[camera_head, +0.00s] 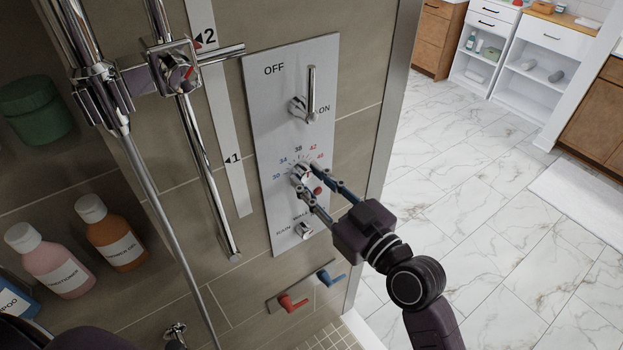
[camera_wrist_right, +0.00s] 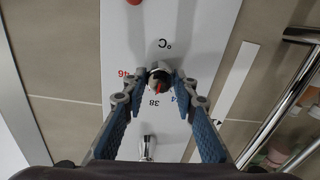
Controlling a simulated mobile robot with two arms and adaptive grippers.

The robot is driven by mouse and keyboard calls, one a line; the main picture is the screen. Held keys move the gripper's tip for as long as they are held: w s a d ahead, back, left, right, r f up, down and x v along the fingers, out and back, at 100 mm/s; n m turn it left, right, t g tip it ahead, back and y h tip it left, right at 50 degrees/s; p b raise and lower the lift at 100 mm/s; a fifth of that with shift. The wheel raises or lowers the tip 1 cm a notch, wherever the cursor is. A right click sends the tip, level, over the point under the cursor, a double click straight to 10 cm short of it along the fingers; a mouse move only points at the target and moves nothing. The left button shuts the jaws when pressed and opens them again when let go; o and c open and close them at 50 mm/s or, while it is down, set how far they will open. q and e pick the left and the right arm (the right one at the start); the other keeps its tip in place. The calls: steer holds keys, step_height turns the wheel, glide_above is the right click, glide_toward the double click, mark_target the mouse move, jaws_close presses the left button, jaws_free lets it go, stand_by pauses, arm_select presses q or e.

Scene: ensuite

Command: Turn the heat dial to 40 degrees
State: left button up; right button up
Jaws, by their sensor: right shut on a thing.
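The heat dial (camera_head: 300,171) is a small chrome knob on a pale wall panel (camera_head: 285,105), with a ring of blue, dark and red numbers around it. In the right wrist view, the dial (camera_wrist_right: 158,77) sits between my fingertips. It has a red pointer, which is on the side near the 38; its exact reading is too small to tell. My right gripper (camera_head: 308,179) is shut on the dial, one finger on each side; it also shows in the wrist view (camera_wrist_right: 155,75). My left gripper is not in view.
An ON/OFF lever (camera_head: 311,95) is above the dial and a small chrome switch (camera_head: 303,230) below. A chrome shower rail (camera_head: 205,165) runs to the left. Red (camera_head: 291,303) and blue (camera_head: 332,275) handles sit lower. Bottles (camera_head: 115,235) stand at left. Open floor lies right.

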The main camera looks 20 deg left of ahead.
steer(key=m, duration=0.3)
steer(key=shift+p, duration=0.3)
steer(key=o, duration=1.2)
steer(key=shift+c, duration=0.2)
steer(key=v, duration=1.2)
steer(key=shift+f, duration=0.15)
